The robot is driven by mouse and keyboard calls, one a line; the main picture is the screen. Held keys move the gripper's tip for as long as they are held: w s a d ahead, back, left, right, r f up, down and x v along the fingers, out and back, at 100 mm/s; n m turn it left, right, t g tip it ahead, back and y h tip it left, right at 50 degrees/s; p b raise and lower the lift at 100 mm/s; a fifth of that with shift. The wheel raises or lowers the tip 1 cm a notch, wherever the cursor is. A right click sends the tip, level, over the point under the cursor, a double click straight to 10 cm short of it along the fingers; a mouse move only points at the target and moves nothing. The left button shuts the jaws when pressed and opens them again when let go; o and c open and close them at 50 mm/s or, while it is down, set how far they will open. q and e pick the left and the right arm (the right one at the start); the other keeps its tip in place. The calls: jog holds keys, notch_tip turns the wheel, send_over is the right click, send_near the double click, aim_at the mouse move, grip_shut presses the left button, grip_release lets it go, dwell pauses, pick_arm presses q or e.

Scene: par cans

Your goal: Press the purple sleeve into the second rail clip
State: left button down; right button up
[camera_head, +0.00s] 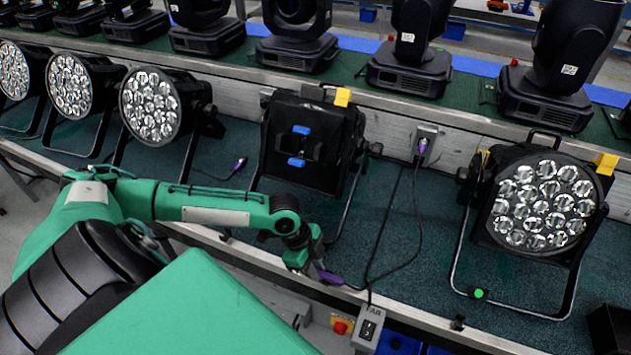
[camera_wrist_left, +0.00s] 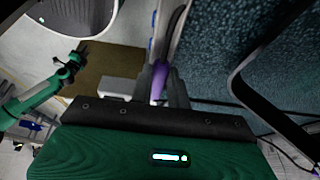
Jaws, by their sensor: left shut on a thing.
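My left gripper (camera_head: 312,266) is shut on the purple sleeve (camera_head: 330,278) at the front edge of the bench. The sleeve also shows between the dark fingers in the left wrist view (camera_wrist_left: 158,80). A black cable (camera_head: 385,272) runs from the sleeve up to the back rail. Small black pieces that look like rail clips sit on the front rail, one left of the gripper (camera_head: 225,235) and one to its right (camera_head: 458,322). Whether a clip lies under the sleeve is hidden. A green arm, probably my right one, shows in the wrist view, its fingertips (camera_wrist_left: 75,52) too small to read.
A dark par can with blue parts (camera_head: 312,140) stands behind the gripper. A lit-face par can (camera_head: 545,200) stands at right, several more at left. A grey switch box (camera_head: 368,328) hangs at the front edge. Bench top (camera_head: 425,240) between the cans is mostly clear.

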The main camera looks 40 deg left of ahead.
pick_arm(q)
jog(key=shift+s+f, duration=0.2)
jog(key=shift+f, duration=0.3)
pick_arm(e)
jog(key=shift+f, duration=0.1)
pick_arm(q)
jog(key=c, duration=1.3)
grip_release()
jog(key=shift+w, duration=0.3)
jog(key=shift+s+r, duration=0.1)
jog(key=v, duration=1.3)
jog(key=shift+a+r+b, duration=0.15)
jog(key=shift+r+b, duration=0.1)
jog(key=shift+b, duration=0.05)
pick_arm(e)
jog(key=s+f, duration=0.2)
jog(key=s, duration=0.1)
jog(key=s+f, duration=0.1)
jog(key=shift+s+d+f, duration=0.25)
jog(key=shift+s+d, duration=0.1)
jog(key=shift+s, duration=0.05)
